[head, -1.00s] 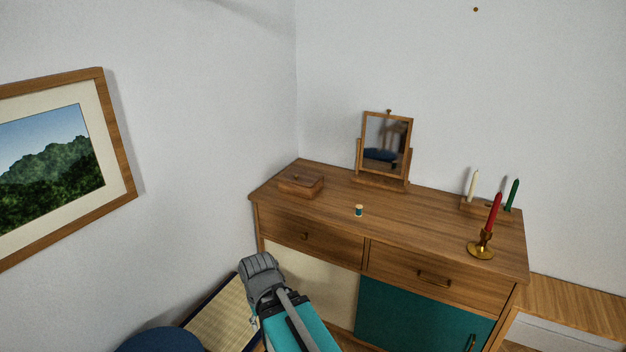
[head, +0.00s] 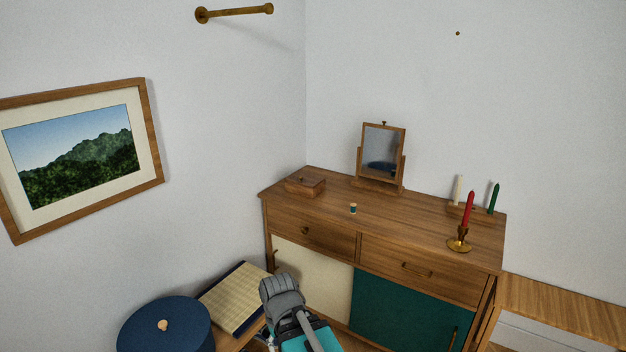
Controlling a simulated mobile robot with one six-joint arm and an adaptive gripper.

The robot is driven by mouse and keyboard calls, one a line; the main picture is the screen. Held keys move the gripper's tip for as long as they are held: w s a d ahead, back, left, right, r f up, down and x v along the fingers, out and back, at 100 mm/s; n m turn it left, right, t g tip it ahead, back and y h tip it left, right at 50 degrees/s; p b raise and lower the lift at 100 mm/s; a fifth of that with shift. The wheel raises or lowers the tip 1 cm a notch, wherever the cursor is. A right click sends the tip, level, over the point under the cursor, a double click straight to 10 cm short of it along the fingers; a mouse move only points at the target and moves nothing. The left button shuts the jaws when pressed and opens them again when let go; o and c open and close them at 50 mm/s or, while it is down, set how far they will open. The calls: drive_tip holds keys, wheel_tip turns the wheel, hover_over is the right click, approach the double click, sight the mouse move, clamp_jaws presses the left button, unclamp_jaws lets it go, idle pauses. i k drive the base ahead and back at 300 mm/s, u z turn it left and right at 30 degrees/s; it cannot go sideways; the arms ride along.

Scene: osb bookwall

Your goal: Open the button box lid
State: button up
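The button box, a small wooden box (head: 306,185) with a small knob on top, sits at the back left of the wooden sideboard (head: 400,225). Its lid looks shut. My gripper is not clearly visible. Only my grey and teal arm shows at the bottom middle, in front of the sideboard and well apart from the box. The fingertips are hidden or out of the picture.
A small spool (head: 353,208) stands to the right of the box. A tilting mirror (head: 381,152) stands behind it. A red candle (head: 467,212) in a brass holder, with white and green candles, stands at the right. A round blue lidded container (head: 170,325) is at lower left.

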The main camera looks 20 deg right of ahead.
sight(305, 177)
drive_tip(key=z, duration=1.2)
drive_tip(key=i, duration=1)
drive_tip(key=u, duration=0.1)
